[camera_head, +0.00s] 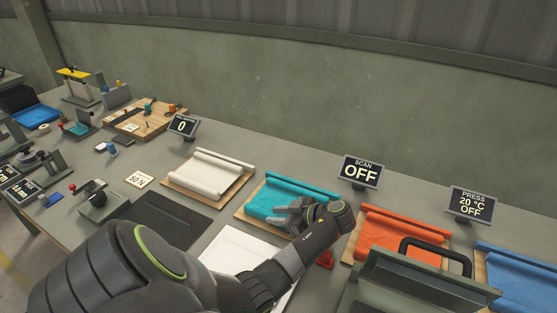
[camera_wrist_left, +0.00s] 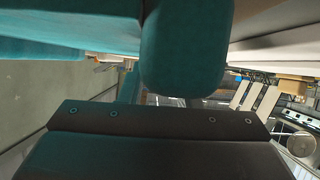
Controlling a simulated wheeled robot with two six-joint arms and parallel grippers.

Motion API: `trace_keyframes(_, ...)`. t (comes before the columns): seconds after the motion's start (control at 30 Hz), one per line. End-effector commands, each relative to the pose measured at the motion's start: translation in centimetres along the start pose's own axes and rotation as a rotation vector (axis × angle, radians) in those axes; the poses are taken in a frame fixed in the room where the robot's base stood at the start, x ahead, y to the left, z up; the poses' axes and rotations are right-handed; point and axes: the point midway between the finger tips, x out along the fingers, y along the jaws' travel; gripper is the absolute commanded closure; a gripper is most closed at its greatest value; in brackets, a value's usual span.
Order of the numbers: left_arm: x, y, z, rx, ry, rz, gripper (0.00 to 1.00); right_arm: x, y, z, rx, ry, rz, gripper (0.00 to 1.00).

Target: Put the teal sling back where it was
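The teal sling (camera_head: 290,191) lies on a wooden board in the middle of the head view, with a rolled edge along its far side. My left gripper (camera_head: 286,213) is at the sling's near right part, and my wrist hides some of the cloth there. In the left wrist view teal cloth (camera_wrist_left: 70,22) fills the upper left, very close to the camera. A rounded teal shape (camera_wrist_left: 183,60) hangs at the centre above the dark gripper body. The fingertips are not clear, so I cannot tell whether they grip the cloth. My right gripper is not in view.
A white sling (camera_head: 208,174) lies on a board to the left, an orange one (camera_head: 395,236) and a blue one (camera_head: 525,280) to the right. Signs read SCAN OFF (camera_head: 361,171) and PRESS OFF (camera_head: 472,203). A dark press with a handle (camera_head: 435,255) stands front right. A white panel (camera_head: 237,250) lies near my arm.

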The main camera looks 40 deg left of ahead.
Motion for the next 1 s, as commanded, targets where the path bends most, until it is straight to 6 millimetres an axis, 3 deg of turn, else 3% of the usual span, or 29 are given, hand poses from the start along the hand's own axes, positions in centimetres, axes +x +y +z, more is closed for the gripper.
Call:
trace_keyframes(0.03, 0.0, 0.0, 0.0, 0.000, 0.000, 0.000, 0.63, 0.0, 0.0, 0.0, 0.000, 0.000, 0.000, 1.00)
trace_keyframes(0.1, 0.0, 0.0, 0.0, 0.000, 0.000, 0.000, 0.54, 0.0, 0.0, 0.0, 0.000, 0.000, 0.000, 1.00)
trace_keyframes(0.43, -0.3, 0.0, 0.1, 0.001, -0.002, 0.000, 0.53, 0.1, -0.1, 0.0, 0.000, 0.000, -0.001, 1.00)
trace_keyframes(0.6, -2.7, 0.1, 0.3, -0.001, -0.006, 0.003, 0.53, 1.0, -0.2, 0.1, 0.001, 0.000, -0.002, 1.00)
trace_keyframes(0.8, -6.2, 0.0, -0.4, 0.003, -0.002, -0.001, 0.53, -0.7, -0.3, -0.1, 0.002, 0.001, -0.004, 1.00)
trace_keyframes(1.0, -7.5, 0.0, -0.2, 0.001, 0.000, 0.000, 0.53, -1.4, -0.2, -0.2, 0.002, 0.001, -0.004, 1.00)
